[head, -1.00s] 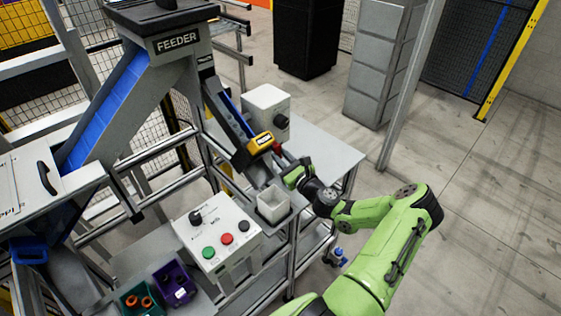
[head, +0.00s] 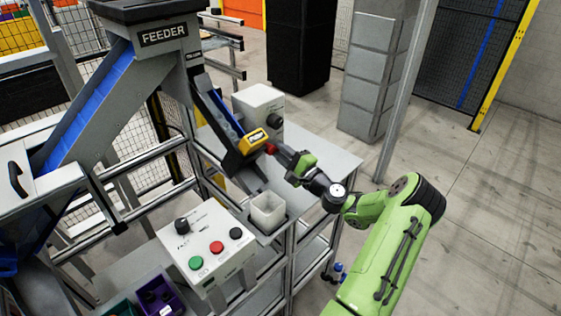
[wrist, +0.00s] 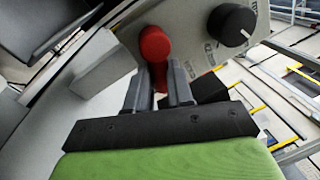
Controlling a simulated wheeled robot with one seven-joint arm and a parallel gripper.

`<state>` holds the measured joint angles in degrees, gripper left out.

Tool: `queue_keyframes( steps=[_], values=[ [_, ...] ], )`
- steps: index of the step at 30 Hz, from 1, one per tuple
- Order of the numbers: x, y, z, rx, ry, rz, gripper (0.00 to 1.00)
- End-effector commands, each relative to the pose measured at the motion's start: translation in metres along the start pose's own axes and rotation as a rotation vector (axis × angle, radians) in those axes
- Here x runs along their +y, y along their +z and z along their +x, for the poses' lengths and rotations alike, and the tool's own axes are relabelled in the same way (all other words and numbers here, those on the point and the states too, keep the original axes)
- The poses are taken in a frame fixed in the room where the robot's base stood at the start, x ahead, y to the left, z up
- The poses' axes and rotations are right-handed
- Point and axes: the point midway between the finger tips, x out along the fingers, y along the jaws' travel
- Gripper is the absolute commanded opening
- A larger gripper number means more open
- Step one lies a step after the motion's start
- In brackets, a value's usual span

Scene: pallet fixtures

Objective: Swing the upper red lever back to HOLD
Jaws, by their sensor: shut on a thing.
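The upper red lever (wrist: 154,44) has a round red knob and a red stem in the wrist view. In the head view its red knob (head: 270,148) shows beside the yellow block at the chute's lower end. My gripper (wrist: 160,88) has its two grey fingers on either side of the lever's stem, just below the knob, and is shut on it. In the head view my gripper (head: 283,153) reaches the lever from the right. The lettering on the plate behind the lever is too small to read, so the lever's marked position cannot be told.
A black knob (wrist: 232,24) sits on the plate right of the lever. The feeder chute (head: 222,118) ends at a yellow block (head: 253,141). A button box (head: 207,246) is in front. Floor at the right is clear.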

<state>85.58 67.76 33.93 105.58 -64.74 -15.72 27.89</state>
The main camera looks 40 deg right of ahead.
Motion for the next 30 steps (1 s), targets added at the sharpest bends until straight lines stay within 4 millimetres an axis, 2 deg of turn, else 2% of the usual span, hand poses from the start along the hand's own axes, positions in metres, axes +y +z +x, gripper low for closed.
queue_keyframes(
  steps=[13, 30],
  values=[
    [-0.006, -0.001, 0.001, -0.047, 0.003, -0.293, 0.0],
    [-0.01, 0.0, 0.001, -0.058, 0.005, -0.37, 0.0]
  ],
)
